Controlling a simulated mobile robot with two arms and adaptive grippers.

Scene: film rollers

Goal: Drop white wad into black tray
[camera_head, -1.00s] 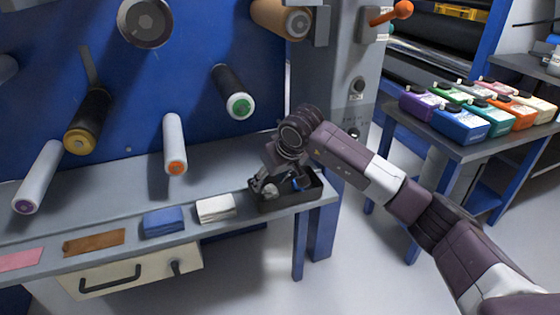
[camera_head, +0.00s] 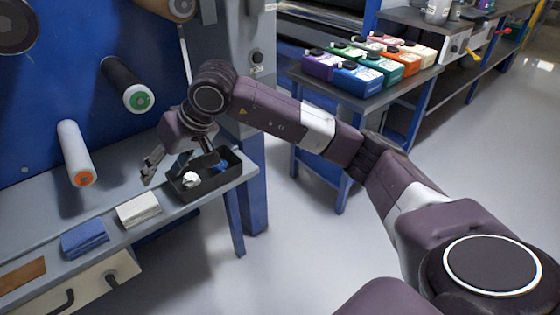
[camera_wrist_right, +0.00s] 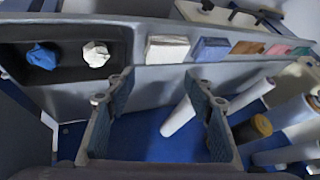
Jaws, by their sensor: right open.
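The white wad (camera_head: 190,180) lies inside the black tray (camera_head: 183,196) on the right end of the bench, toward the tray's left side. A blue wad (camera_head: 222,167) lies beside it in the same tray. In the right wrist view the white wad (camera_wrist_right: 96,54) and the blue wad (camera_wrist_right: 42,57) rest apart on the floor of the tray (camera_wrist_right: 70,23). My right gripper (camera_head: 168,167) is at the tray's left rear side, open. In the wrist view its fingers (camera_wrist_right: 156,95) are spread with nothing held between them. My left gripper is not in view.
A folded white cloth (camera_head: 138,209), a blue cloth (camera_head: 84,238) and a brown one (camera_head: 22,275) lie left of the tray. Rollers stick out from the blue panel, including a white one (camera_head: 76,153). A side table holds coloured bottles (camera_head: 358,78).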

